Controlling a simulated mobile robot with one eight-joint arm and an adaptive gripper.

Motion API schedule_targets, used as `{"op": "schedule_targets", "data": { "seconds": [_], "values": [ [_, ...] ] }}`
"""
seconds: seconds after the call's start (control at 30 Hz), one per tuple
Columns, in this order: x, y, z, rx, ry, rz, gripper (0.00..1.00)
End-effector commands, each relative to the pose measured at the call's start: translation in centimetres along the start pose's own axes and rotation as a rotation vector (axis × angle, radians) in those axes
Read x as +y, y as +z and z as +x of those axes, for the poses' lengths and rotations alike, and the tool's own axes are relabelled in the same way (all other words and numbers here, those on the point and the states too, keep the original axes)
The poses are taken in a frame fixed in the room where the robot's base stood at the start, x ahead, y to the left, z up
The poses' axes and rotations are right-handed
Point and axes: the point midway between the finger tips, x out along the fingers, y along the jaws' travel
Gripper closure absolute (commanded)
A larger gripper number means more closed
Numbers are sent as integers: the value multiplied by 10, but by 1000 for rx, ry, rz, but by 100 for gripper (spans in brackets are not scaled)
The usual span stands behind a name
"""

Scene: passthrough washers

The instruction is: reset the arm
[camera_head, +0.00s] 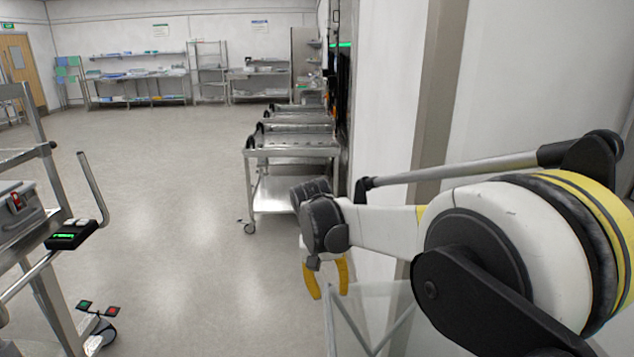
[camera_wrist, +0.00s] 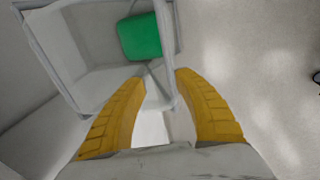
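My arm reaches in from the right side of the head view, with its white and black links bent and extended toward the middle. My gripper (camera_head: 329,294) hangs at its end with two yellow fingers pointing down. In the wrist view the fingers of my gripper (camera_wrist: 160,77) stand apart with a gap between them, and nothing is held. A pale, open, box-like structure (camera_wrist: 48,43) lies beyond the fingertips. A green rounded block (camera_wrist: 140,37) shows inside it, apart from the fingers. Whether the fingers touch the structure's edge I cannot tell.
A pale translucent panel with a metal frame (camera_head: 371,322) stands just below my gripper. A white wall (camera_head: 385,90) runs close along the right. Steel carts (camera_head: 290,153) line that wall ahead. A metal cart (camera_head: 38,205) stands at the left. The floor (camera_head: 165,190) between is clear.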

Motion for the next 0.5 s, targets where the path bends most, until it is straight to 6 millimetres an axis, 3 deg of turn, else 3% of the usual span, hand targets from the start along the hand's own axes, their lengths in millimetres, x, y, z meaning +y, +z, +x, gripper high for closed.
{"op": "schedule_targets", "data": {
  "seconds": [0.2,0.33,0.5],
  "values": [
    [65,55,-54,127,-70,17,62],
    [96,95,-74,213,-104,27,62],
    [127,152,-83,330,-133,45,62]
  ]
}}
